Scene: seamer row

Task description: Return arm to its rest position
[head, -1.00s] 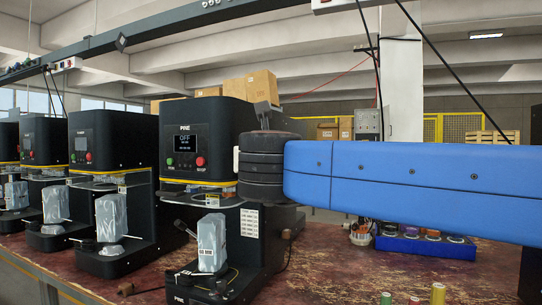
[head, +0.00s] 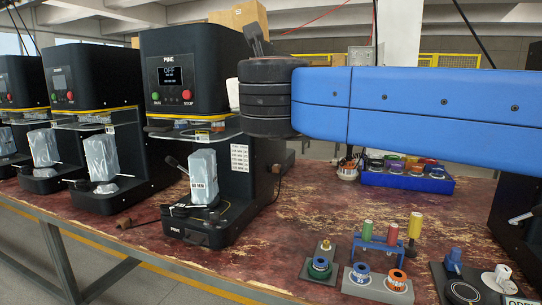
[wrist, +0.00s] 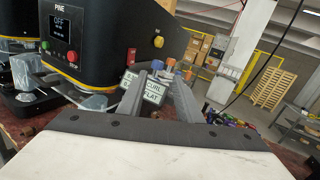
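My blue arm link crosses the right of the head view to a dark grey wrist joint. My gripper (head: 254,38) shows only as a small dark piece above that joint, beside the nearest seamer (head: 163,65). In the wrist view, two grey fingers (wrist: 162,75) reach forward with a gap between them. Green-edged labels (wrist: 153,92) reading CURL and FLAT show between and beside them, and I see nothing clearly gripped. The nearest seamer also stands at the left of the wrist view (wrist: 110,35), its screen facing out.
More seamers (head: 85,80) stand in a row at left, with wrapped pieces on them. A blue tray (head: 405,181) with coloured spools sits at the back of the worn red bench (head: 290,235). A spool stand (head: 378,245) and small fixtures fill the front right. Bare bench lies between.

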